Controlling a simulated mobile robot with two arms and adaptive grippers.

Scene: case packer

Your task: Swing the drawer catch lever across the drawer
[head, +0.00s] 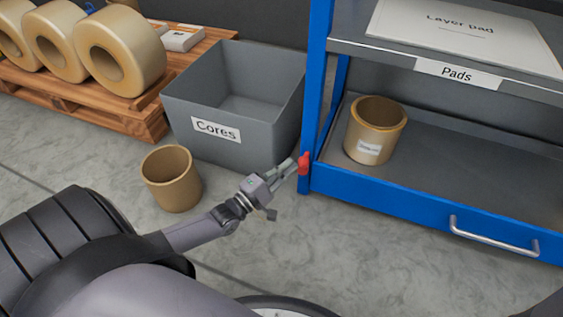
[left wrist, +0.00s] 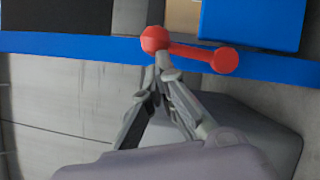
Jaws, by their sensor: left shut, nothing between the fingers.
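The red catch lever (head: 304,163) sits on the blue frame post at the left end of the drawer's blue front (head: 395,203). In the left wrist view the lever (left wrist: 190,50) has a round knob at each end and lies roughly along a blue bar. My left gripper (head: 291,168) is shut and empty, its fingertips right beside the lever. In the left wrist view the fingertips (left wrist: 162,62) are by the lever's left knob; I cannot tell whether they touch it. My right gripper is out of view.
A cardboard core (head: 375,130) stands in the drawer, which has a metal handle (head: 493,236). The shelf above holds a layer pad (head: 465,35). A grey Cores bin (head: 205,125) and a loose core (head: 172,180) stand behind my left arm, with a pallet (head: 135,110) of rolls beyond.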

